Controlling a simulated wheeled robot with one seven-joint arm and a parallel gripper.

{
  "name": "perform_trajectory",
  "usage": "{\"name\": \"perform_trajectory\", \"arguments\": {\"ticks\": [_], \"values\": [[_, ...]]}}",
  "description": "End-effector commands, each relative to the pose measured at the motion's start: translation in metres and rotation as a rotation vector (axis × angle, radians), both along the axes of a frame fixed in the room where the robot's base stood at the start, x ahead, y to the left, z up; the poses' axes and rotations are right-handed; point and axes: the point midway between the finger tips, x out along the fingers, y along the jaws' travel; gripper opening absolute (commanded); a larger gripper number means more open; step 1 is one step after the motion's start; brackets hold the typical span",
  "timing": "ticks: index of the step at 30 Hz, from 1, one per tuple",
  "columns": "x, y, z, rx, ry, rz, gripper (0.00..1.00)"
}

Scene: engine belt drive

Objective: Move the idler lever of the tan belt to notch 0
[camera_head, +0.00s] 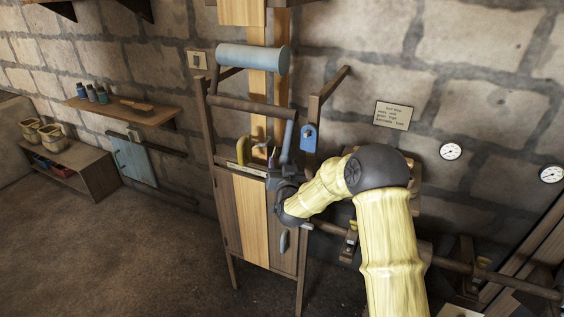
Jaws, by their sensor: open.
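The tan belt (257,92) runs vertically through a dark wooden frame, behind a pale blue roller (253,58). A blue-grey lever-like bar (287,142) stands nearly upright at the frame's right, and a curved yellow handle (242,150) stands at its left. I cannot tell for sure which one is the tan belt's idler lever. A pale marked strip (245,169) lies below them; its notch marks are too small to read. My gripper (274,164) is open, close beside the foot of the blue-grey bar. My dark wrist hides part of this area, and contact cannot be told.
A blue plate with a hole (309,138) hangs right of the bar, near a slanted wooden post (327,88). A shaft (495,278) runs low at the right. A shelf with bottles (125,106) is on the left wall. The floor at the left is clear.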

Motion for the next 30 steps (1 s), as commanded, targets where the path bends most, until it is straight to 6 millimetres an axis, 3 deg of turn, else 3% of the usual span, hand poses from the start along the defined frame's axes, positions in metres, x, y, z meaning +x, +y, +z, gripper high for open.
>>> {"name": "perform_trajectory", "arguments": {"ticks": [11,19,30], "values": [[0.0068,0.0016,-0.0005,0.0,0.001,0.0,0.5],[0.0066,0.0015,-0.0002,0.0,0.0,0.0,0.01],[0.0112,-0.0002,-0.0054,-0.01,-0.028,-0.001,0.0]]}}
